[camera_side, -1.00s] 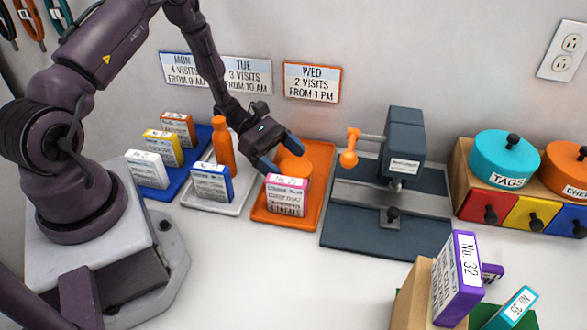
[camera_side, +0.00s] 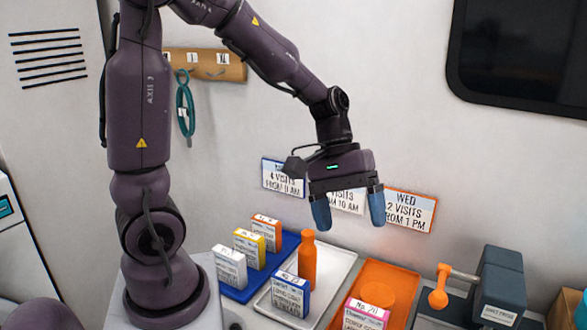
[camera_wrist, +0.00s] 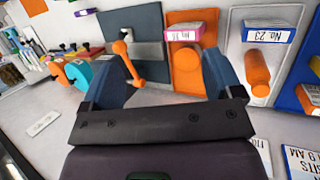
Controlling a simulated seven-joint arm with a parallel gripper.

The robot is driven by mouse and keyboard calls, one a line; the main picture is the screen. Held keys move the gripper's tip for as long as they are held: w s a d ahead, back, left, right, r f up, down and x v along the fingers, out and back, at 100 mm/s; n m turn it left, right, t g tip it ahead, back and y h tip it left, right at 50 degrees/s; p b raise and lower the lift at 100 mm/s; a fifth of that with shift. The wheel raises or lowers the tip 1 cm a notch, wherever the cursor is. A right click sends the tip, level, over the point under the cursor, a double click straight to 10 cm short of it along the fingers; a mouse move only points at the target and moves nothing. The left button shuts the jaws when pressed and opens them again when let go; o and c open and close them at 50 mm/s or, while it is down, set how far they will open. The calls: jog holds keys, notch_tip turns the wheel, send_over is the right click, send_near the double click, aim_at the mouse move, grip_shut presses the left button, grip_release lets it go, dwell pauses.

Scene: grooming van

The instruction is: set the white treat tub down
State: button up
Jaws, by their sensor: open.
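I see no white treat tub in either current view. My gripper (camera_side: 349,212) is open and empty, raised in front of the wall signs. Its blue fingers also frame the wrist view (camera_wrist: 168,75), apart, with nothing held between them. Below and to the right in the side view, a round orange tub (camera_side: 376,288) sits on the orange tray (camera_side: 401,284), behind a pink-topped box (camera_side: 364,315). The tub also shows in the wrist view (camera_wrist: 187,58). An orange bottle (camera_side: 307,262) stands upright on the white tray (camera_side: 343,266).
A blue tray (camera_side: 285,245) holds several small boxes left of the white tray. A blue-topped box (camera_side: 290,293) stands on the white tray. A grey press (camera_side: 500,283) with an orange-knobbed lever stands at right. Space around my raised gripper is clear.

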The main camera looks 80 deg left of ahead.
jog(key=s+r+m+t+y, duration=0.4)
jog(key=s+r+m+y, duration=0.1)
jog(key=s+r+m, duration=0.3)
jog(key=shift+s+a+r+m+t+y, duration=0.3)
jog(key=shift+s+a+t+y, duration=0.1)
jog(key=shift+s+a, duration=0.1)
dwell(0.6)
